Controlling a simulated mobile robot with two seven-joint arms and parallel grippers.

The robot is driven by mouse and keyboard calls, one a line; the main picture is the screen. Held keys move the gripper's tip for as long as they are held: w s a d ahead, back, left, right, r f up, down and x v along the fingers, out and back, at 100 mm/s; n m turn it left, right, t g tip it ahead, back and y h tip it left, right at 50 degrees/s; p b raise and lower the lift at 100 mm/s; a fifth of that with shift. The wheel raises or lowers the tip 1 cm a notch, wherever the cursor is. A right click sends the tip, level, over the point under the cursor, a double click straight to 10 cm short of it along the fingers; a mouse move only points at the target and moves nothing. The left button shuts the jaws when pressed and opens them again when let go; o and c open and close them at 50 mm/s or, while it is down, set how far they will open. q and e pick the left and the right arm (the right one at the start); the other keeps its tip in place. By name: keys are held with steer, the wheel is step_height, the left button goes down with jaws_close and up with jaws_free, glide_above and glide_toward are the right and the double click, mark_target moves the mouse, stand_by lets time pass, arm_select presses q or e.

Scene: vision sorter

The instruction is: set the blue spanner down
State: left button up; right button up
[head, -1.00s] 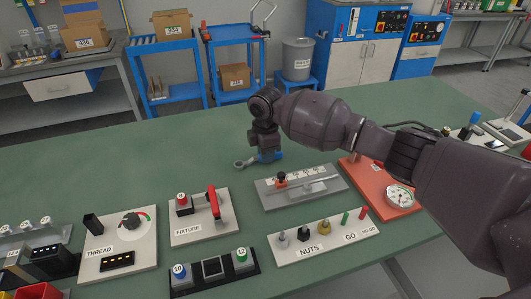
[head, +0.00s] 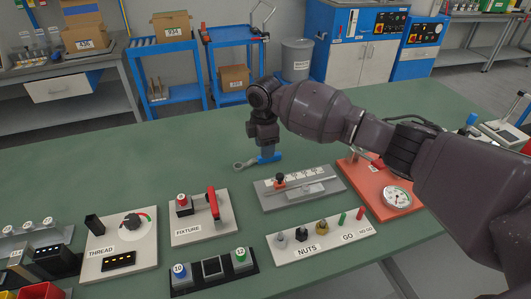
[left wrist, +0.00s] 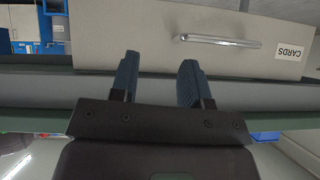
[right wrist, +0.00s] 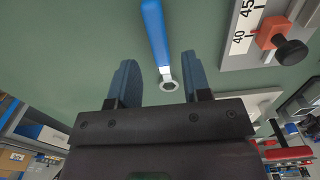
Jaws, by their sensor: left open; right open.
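The blue spanner (head: 268,158) lies on the green bench top behind the slotted scale plate, its metal ring end to the left in the head view. In the right wrist view its blue handle (right wrist: 156,35) points away and the ring shows beyond and between my fingers. My right gripper (head: 266,146) is open just above the spanner, with nothing held; its open fingers also show in the right wrist view (right wrist: 158,75). My left gripper (left wrist: 157,75) is open and empty, in front of a drawer marked CARDS. It is not in the head view.
The scale plate (head: 270,202) with an orange slider is just in front of the spanner. A red base with a dial gauge (head: 398,197) stands to the right. The fixture plate (head: 188,236), thread plate (head: 100,264) and nuts plate (head: 340,244) are nearer. Bench left of the spanner is clear.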

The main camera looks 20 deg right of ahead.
step_height(320, 180, up, 9)
steer(key=p, duration=0.1)
steer(key=shift+f, duration=0.1)
stand_by(0.5)
